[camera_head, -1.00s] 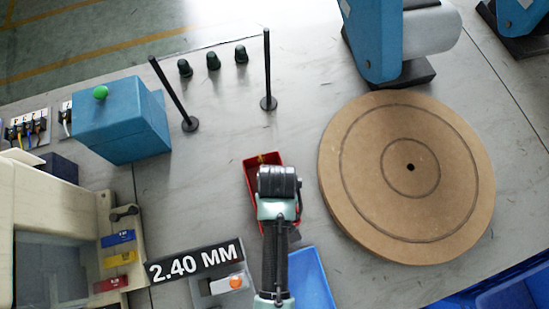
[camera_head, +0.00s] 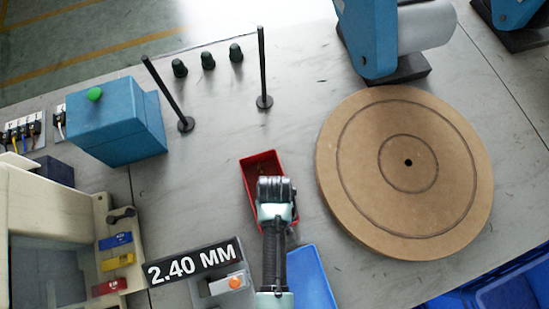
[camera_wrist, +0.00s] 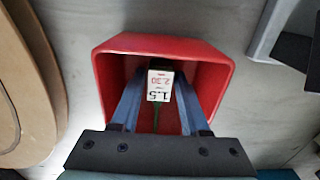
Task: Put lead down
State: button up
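The lead shows in the wrist view as a thin green wire (camera_wrist: 155,118) with a white and red tag (camera_wrist: 160,85) reading 1.5 and 2.30. It is in the red bin (camera_wrist: 215,58), between my fingers. My gripper (camera_wrist: 162,76) reaches into the bin with its two blue-grey fingers apart, and gaps show beside the tag. In the head view my gripper (camera_head: 276,190) is over the near part of the red bin (camera_head: 262,160) and hides its fingertips and the lead.
A large round wooden disc (camera_head: 445,170) lies right of the bin. A blue bin (camera_head: 308,280) and the 2.40 MM sign (camera_head: 195,262) are nearer. Two black posts (camera_head: 263,70) (camera_head: 165,95) and a blue box (camera_head: 115,125) stand further back.

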jog(key=shift+o, duration=1.2)
jog(key=shift+r, duration=0.15)
